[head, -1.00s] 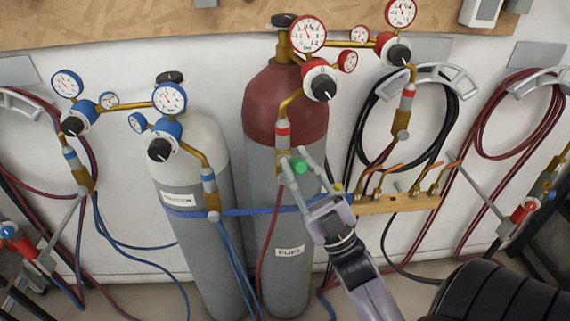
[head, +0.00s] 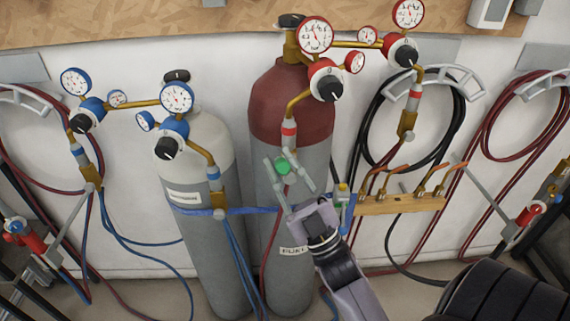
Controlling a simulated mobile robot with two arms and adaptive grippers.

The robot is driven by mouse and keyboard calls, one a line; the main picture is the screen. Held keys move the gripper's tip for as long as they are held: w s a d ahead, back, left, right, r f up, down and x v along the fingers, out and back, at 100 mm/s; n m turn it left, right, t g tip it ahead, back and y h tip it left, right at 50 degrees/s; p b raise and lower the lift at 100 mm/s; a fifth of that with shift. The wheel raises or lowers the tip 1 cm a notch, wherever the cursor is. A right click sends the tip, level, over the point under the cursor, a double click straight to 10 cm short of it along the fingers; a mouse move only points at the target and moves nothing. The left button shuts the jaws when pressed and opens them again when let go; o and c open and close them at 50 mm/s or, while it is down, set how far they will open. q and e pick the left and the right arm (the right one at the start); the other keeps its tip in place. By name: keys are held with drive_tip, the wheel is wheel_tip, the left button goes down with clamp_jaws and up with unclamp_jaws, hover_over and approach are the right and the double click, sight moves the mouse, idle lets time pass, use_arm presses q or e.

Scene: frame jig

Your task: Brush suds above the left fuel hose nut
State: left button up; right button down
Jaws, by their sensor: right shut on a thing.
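The maroon-topped fuel cylinder (head: 290,105) stands in the middle of the head view. A brass outlet with a red-and-silver fitting (head: 289,132) hangs from its regulator in front of it. The left fuel hose nut lies just below that fitting, largely hidden behind my fingers. A dark red hose (head: 271,240) runs down from there. My right gripper (head: 287,172) comes up from below and is shut on a small green thing (head: 283,166), which looks like part of the brush. Bristles cannot be made out, nor whether they touch the nut. My left gripper is not in view.
A grey oxygen cylinder (head: 212,255) stands to the left, with a blue strap (head: 245,211) across the cylinders. A wooden board (head: 400,205) with brass torch fittings is right of my gripper. A yellow-topped bottle (head: 342,187) is beside it. Coiled hoses hang on the wall.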

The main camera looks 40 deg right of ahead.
drive_tip(key=shift+s, duration=0.1)
drive_tip(key=shift+s+a, duration=0.5)
drive_tip(key=shift+s, duration=0.35)
drive_tip(key=shift+s+a, duration=0.55)
drive_tip(key=shift+s, duration=0.25)
drive_tip(key=shift+s+a, duration=0.5)
drive_tip(key=shift+s, duration=0.35)
drive_tip(key=s, duration=0.1)
drive_tip(key=s+a, duration=0.1)
drive_tip(key=shift+s+a, duration=0.3)
drive_tip(key=shift+w, duration=0.1)
drive_tip(key=shift+w+d+p, duration=0.15)
drive_tip(key=shift+w+d, duration=0.35)
drive_tip(key=shift+w, duration=0.25)
drive_tip(key=shift+w+d+p, duration=0.1)
drive_tip(key=shift+w+d, duration=0.4)
drive_tip(key=shift+w, duration=0.3)
drive_tip(key=shift+w+d+p, duration=0.15)
drive_tip(key=shift+w+d, duration=0.35)
drive_tip(key=shift+w, duration=0.25)
drive_tip(key=shift+w+d, duration=0.5)
drive_tip(key=shift+w, duration=0.3)
